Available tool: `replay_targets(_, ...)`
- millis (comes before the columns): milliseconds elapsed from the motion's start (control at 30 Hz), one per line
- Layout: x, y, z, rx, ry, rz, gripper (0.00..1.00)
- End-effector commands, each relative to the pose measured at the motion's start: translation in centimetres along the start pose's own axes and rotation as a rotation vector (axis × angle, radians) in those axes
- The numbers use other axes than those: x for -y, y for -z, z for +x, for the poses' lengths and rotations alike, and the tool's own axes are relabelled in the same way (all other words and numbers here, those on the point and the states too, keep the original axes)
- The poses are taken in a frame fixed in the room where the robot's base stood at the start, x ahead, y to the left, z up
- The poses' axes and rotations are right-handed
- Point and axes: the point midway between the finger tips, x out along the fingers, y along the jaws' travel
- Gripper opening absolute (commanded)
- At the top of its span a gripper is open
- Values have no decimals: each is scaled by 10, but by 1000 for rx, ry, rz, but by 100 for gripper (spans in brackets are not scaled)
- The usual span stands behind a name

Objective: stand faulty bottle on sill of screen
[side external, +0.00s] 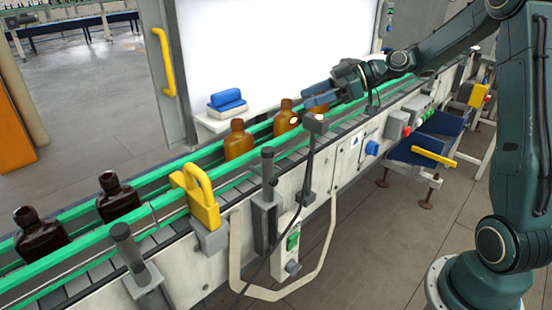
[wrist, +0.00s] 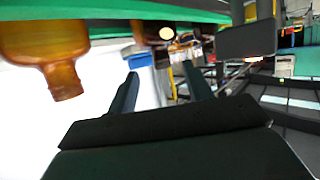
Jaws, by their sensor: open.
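Amber bottles stand between the green rails of the conveyor (side external: 340,120): one (side external: 238,141) left of centre, one (side external: 286,119) to its right with a small pale mark, and one (side external: 318,107) partly hidden by my gripper (side external: 318,94). I cannot tell which is faulty. The lit white screen (side external: 270,55) stands behind the conveyor; its sill (side external: 216,125) carries blue pads (side external: 227,102). In the wrist view my gripper (wrist: 160,84) is open, with nothing between its fingers; an amber bottle (wrist: 45,50) looms at upper left, neck pointing down in the picture.
Two dark bottles (side external: 118,198) (side external: 40,234) stand further left on the conveyor. A yellow clamp (side external: 196,195) and a grey sensor head (side external: 315,124) on a post rise at the near rail. A yellow handle (side external: 164,62) is on the screen's left frame.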

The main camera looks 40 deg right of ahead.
Motion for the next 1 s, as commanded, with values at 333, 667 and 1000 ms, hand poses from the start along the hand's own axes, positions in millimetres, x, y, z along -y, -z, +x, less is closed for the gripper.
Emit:
replay_targets(333, 0, 0, 34, 1, 1, 0, 51)
replay_targets(667, 0, 0, 40, 1, 1, 1, 51)
replay_targets(1000, 2, 1, 74, 1, 3, 0, 51)
